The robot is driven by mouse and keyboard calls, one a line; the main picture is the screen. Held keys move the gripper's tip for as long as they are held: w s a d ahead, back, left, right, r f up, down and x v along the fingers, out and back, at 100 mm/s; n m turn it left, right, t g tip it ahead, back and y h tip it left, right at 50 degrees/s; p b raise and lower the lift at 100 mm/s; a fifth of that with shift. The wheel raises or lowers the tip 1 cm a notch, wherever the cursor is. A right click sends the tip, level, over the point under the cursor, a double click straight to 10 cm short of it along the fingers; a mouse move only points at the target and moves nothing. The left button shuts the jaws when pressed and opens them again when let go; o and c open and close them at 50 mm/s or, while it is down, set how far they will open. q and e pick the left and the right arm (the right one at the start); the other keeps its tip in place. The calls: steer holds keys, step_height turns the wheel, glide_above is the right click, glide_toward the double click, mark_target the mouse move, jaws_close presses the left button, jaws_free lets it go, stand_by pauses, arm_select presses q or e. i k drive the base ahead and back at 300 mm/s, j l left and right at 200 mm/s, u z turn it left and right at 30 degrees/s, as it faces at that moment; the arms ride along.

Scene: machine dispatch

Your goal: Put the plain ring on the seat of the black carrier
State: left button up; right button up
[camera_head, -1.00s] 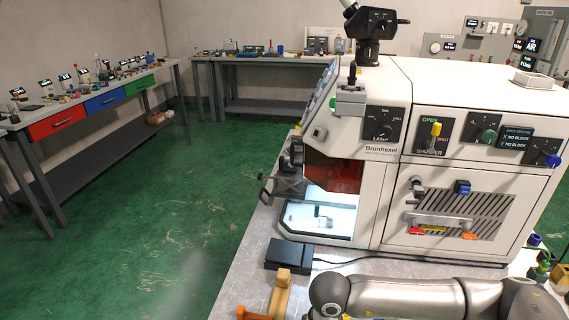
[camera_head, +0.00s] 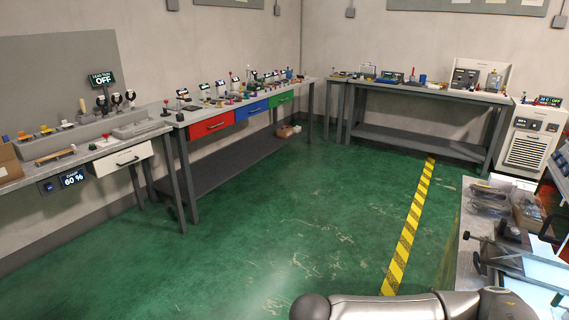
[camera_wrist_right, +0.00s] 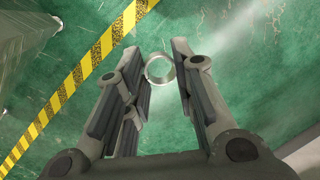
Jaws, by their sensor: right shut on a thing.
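The plain ring (camera_wrist_right: 160,69) is a small silvery band seen in the right wrist view, near the tips of my right gripper (camera_wrist_right: 157,58). My right gripper is shut on it, with the ring's open face toward the camera and green floor showing through it. The head view shows a link of my arm at the bottom, but neither gripper. I cannot make out the black carrier or its seat for certain among the small items on the benches.
A grey bench (camera_head: 103,148) with a white drawer stands at left. A bench with red (camera_head: 210,126), blue and green drawers adjoins it. Another bench (camera_head: 427,93) stands at the back. A machine's edge (camera_head: 535,270) is close at right. The green floor (camera_head: 300,215) between is open.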

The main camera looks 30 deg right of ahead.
mark_target(516, 230)
steer(key=i+j+z, duration=0.2)
steer(key=i, duration=0.2)
steer(key=i+j+z, duration=0.25)
steer(key=i, duration=0.15)
steer(key=i+l+z, duration=0.2)
steer(key=z, duration=0.2)
steer(key=i+z, duration=0.75)
steer(key=i+j+z, duration=0.1)
steer(key=i+z, duration=0.65)
steer(key=i+j+z, duration=0.2)
steer(key=z, duration=0.25)
steer(key=i+j+z, duration=0.65)
steer(key=z, duration=0.2)
steer(key=i+j+z, duration=0.2)
steer(key=j+z, duration=0.25)
steer(key=j, duration=0.2)
steer(key=i+j+z, duration=0.1)
steer(key=j+z, duration=0.4)
steer(key=j, duration=0.25)
steer(key=j+z, duration=0.45)
steer(key=j, duration=0.25)
